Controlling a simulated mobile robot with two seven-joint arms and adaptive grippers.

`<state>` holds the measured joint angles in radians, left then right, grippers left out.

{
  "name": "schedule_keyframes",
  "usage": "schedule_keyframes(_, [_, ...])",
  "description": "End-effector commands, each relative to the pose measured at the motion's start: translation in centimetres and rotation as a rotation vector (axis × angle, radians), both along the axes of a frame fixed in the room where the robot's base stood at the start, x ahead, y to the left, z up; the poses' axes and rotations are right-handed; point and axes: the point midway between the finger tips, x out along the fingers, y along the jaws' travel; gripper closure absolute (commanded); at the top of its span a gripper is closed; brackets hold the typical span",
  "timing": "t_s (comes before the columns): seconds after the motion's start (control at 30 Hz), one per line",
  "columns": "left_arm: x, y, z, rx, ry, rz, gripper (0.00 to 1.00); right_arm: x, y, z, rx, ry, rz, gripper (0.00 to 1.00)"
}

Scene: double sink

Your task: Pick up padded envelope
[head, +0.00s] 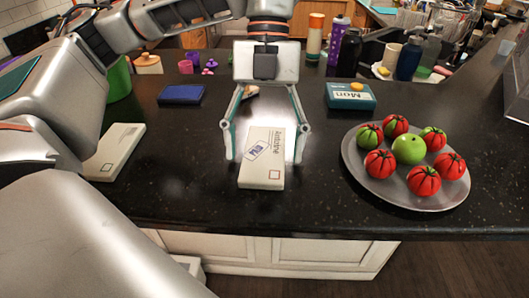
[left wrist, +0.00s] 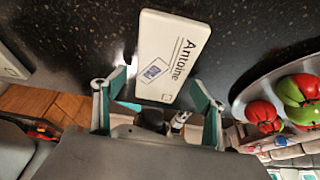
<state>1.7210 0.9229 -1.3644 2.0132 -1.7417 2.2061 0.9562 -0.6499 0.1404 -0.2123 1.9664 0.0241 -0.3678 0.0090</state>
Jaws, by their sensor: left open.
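A white padded envelope (head: 262,172), thick and printed "Antoine" with a stamp-like picture, lies flat on the dark counter near its front edge. In the left wrist view the envelope (left wrist: 172,55) reaches out past the fingers, with its lower end between them. My left gripper (head: 266,157) is open over the envelope, one finger on each side of its long edges. It also shows in the left wrist view (left wrist: 160,82). I cannot tell whether either finger touches it. My right gripper is not in view.
Another white envelope (head: 117,148) lies at the left, partly behind my arm. A grey plate (head: 402,196) with tomatoes and a green apple stands at the right. A blue box (head: 181,94) and a teal box (head: 350,97) lie behind. Bottles crowd the back right.

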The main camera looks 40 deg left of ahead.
Motion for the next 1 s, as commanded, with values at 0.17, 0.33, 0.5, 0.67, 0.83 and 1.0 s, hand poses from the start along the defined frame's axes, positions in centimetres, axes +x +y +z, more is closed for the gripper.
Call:
schedule_keyframes(0.17, [0.0,0.0,0.0,0.0,0.0,0.0,0.55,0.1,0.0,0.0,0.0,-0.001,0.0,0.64])
schedule_keyframes(0.33, [0.0,0.0,0.0,0.001,-0.001,0.0,0.69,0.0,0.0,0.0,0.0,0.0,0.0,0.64])
schedule_keyframes(0.5, [0.0,0.0,0.1,0.001,-0.001,0.0,0.69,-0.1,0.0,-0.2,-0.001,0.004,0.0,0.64])
schedule_keyframes(0.67, [0.0,0.0,0.5,0.0,-0.002,0.0,0.69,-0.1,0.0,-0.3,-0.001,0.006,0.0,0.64])
schedule_keyframes(0.83, [0.1,0.0,2.2,0.0,-0.004,0.0,0.69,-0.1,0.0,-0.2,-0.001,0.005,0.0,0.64])
schedule_keyframes(1.0, [0.1,0.0,5.7,-0.001,-0.007,0.001,0.69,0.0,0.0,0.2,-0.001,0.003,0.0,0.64])
